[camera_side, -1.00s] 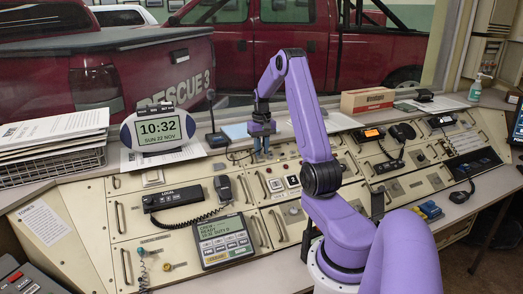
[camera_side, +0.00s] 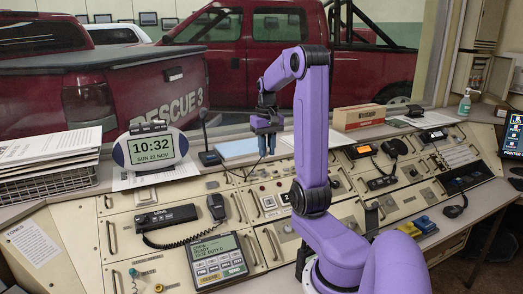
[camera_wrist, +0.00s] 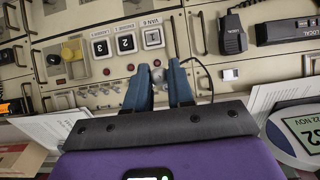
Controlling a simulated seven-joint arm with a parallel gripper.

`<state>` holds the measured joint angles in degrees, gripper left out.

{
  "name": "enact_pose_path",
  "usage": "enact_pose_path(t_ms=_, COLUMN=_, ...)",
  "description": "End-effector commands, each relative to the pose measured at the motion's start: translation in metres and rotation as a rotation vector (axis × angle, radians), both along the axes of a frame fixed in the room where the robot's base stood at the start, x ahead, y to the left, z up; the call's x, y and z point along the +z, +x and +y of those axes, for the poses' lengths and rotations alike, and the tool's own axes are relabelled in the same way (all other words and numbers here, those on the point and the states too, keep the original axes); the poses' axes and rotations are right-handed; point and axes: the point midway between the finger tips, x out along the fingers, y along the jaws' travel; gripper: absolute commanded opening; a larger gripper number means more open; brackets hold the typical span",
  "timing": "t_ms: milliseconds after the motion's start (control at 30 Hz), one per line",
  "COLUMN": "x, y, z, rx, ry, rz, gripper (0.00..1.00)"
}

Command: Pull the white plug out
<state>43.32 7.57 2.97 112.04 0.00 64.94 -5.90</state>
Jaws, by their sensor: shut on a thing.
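My gripper (camera_side: 267,150) is above the back part of the console panel in the side view, fingers pointing down. In the wrist view its blue fingers (camera_wrist: 159,78) are close together on a small pale grey-white piece (camera_wrist: 158,73), which I take to be the white plug. Most of the plug is hidden between the fingertips. A thin black cable (camera_wrist: 207,73) curves beside the right finger. In the side view the plug is too small to make out, and I cannot tell whether it still touches its socket.
A handset (camera_side: 216,207), a clock display (camera_side: 151,150) and a cardboard box (camera_side: 359,117) stand around the panel. A blue-white paper stack (camera_side: 240,150) lies behind it.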

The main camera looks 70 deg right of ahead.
Motion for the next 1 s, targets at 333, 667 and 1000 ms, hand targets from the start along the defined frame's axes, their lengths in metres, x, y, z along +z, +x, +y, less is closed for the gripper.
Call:
enact_pose_path(t_ms=333, x=0.011, y=-0.015, z=0.018, rx=0.0, ry=0.0, rz=0.0, gripper=0.0)
enact_pose_path(t_ms=667, x=0.018, y=-0.019, z=0.021, rx=0.0, ry=-0.001, rz=-0.001, gripper=0.0)
enact_pose_path(t_ms=1000, x=0.025, y=-0.022, z=0.024, rx=0.0, ry=-0.001, rz=-0.001, gripper=0.0)
